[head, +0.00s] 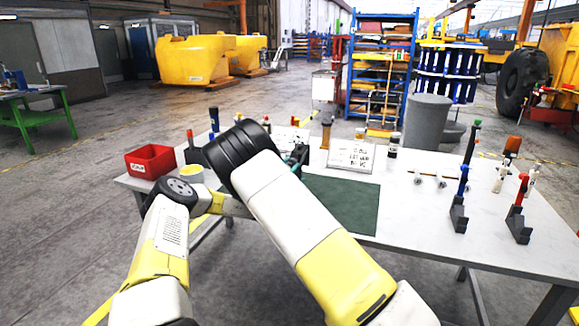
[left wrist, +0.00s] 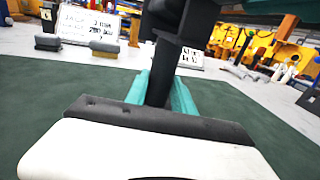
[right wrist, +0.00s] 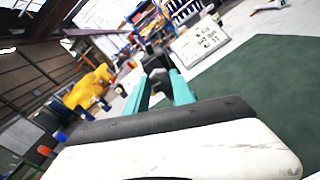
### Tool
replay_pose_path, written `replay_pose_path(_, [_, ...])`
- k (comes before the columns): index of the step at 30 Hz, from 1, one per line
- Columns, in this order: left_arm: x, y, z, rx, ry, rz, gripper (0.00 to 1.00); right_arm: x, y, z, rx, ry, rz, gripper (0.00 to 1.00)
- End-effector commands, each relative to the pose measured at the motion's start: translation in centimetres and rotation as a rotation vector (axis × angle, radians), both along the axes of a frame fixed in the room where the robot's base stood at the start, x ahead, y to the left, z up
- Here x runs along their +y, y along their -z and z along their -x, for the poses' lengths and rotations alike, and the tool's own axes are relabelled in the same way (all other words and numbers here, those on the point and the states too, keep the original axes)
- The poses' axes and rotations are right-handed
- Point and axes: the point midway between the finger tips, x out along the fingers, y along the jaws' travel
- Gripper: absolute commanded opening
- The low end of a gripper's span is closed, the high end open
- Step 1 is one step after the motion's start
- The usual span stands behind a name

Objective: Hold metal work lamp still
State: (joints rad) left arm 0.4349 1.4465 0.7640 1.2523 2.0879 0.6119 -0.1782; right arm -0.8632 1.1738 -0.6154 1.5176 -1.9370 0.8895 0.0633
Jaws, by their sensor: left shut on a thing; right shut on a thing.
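The work lamp (left wrist: 180,22) shows in the left wrist view as a dark metal body on a dark upright post. My left gripper (left wrist: 159,88) has its teal fingers on both sides of that post, shut on it. In the right wrist view my right gripper (right wrist: 158,82) has its teal fingers shut on a dark part of the lamp (right wrist: 154,62). In the head view my right forearm and black wrist cover most of the lamp and both grippers. Only a bit of teal finger shows beside the wrist, and I cannot tell whose it is.
A green mat (head: 345,207) lies on the white table (head: 405,215). A sign board (head: 352,155) stands behind the mat. Dark holders with tools (head: 459,212) stand at the right.

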Motion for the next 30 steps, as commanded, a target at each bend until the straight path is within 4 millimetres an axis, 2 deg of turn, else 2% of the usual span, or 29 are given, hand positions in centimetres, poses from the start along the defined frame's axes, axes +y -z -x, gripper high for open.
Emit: replay_pose_path(30, [-0.01,-0.05,-0.02,0.0,0.0,0.002,0.0,-0.42,0.1,0.11,-0.283,0.003,-0.901,0.0])
